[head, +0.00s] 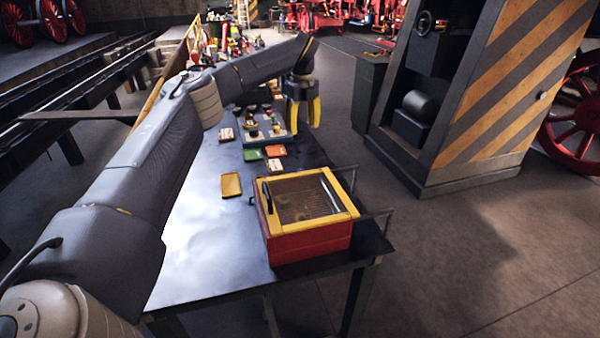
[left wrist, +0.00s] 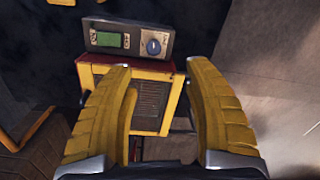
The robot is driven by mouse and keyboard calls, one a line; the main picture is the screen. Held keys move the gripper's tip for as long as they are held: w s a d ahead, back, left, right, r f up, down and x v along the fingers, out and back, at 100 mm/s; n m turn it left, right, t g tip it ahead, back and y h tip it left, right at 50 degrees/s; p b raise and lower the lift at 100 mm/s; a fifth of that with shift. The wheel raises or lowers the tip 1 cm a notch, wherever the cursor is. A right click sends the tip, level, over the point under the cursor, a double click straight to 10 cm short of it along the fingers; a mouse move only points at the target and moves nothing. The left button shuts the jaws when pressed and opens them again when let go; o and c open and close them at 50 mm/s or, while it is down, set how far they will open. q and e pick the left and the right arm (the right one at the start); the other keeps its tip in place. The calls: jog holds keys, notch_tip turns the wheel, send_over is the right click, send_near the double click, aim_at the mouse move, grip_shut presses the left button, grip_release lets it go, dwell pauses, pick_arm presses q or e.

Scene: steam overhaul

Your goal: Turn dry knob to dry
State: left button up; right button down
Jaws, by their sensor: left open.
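In the left wrist view, a grey panel carries a round knob (left wrist: 153,47) with a pale blue face, beside a green rectangle (left wrist: 106,38) and small labels. The lettering is too small to read, so I cannot tell the knob's setting. My left gripper (head: 305,128) shows with yellow fingers above the far part of the table in the head view. In the left wrist view, the gripper (left wrist: 158,66) is open and empty, its fingers spread below the panel and apart from the knob. My right gripper is in neither view.
A red box with a yellow-framed lid (head: 345,190) stands on the dark table's near end. A yellow tray (head: 231,185) and small coloured cards (head: 275,151) lie behind it. A grey panel with knobs (head: 262,133) is near the gripper. A striped column (head: 500,90) stands right.

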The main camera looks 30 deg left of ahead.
pick_arm(q)
jog(key=shift+g, duration=0.3)
jog(key=f, duration=0.5)
jog(key=s+f, duration=0.1)
jog(key=f, duration=0.5)
jog(key=d+f, duration=0.1)
jog(key=f, duration=0.5)
jog(key=shift+s+f, duration=0.25)
jog(key=shift+a, duration=0.1)
jog(key=shift+c, duration=0.3)
grip_shut()
